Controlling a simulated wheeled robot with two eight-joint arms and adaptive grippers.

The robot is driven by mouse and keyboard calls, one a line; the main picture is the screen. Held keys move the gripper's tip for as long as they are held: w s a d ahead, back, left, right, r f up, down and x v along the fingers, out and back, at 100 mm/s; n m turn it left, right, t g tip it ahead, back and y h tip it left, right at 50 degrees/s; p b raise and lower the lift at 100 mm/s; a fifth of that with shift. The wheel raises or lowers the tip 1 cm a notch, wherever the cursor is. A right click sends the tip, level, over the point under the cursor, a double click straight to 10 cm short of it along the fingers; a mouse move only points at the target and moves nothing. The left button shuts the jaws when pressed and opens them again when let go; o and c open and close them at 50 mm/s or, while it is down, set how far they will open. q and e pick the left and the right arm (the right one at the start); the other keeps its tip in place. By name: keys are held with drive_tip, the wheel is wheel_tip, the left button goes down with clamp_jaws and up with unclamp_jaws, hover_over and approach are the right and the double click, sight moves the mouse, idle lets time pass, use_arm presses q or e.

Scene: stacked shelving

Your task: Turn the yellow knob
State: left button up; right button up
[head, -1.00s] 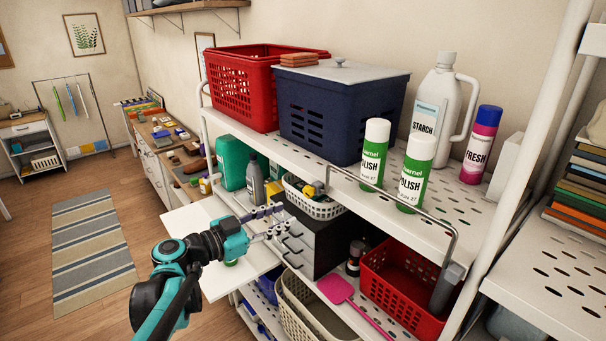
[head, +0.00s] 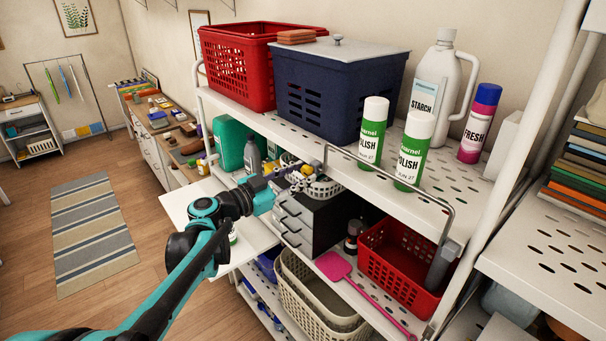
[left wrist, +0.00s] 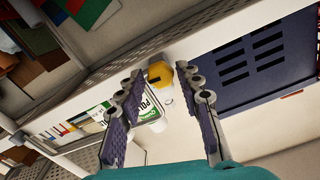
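The yellow knob (left wrist: 160,73) shows in the left wrist view against the white shelf edge, with a dark slot-like mark on it. It lies just beyond and between the fingertips of my left gripper (left wrist: 157,80). The fingers are apart on either side of it, and I see no clear contact. In the head view a small yellow part (head: 307,170) shows under the upper shelf's front edge, by the tips of my left gripper (head: 295,174). The fingers hide part of that area. My right gripper is not in view.
The upper shelf (head: 450,207) holds a navy basket (head: 335,95), a red basket (head: 228,80) and several bottles. Below stand a dark drawer unit (head: 305,222) and a red basket (head: 380,262). A wire rail (head: 400,182) sticks out along the shelf front. Open floor lies left.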

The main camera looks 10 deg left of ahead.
use_arm(q)
drive_tip(key=c, duration=0.6)
drive_tip(key=shift+m, duration=1.7)
drive_tip(key=m, duration=0.2)
drive_tip(key=shift+m+b, duration=0.35)
drive_tip(key=shift+m, duration=0.05)
drive_tip(key=shift+m, duration=1.9)
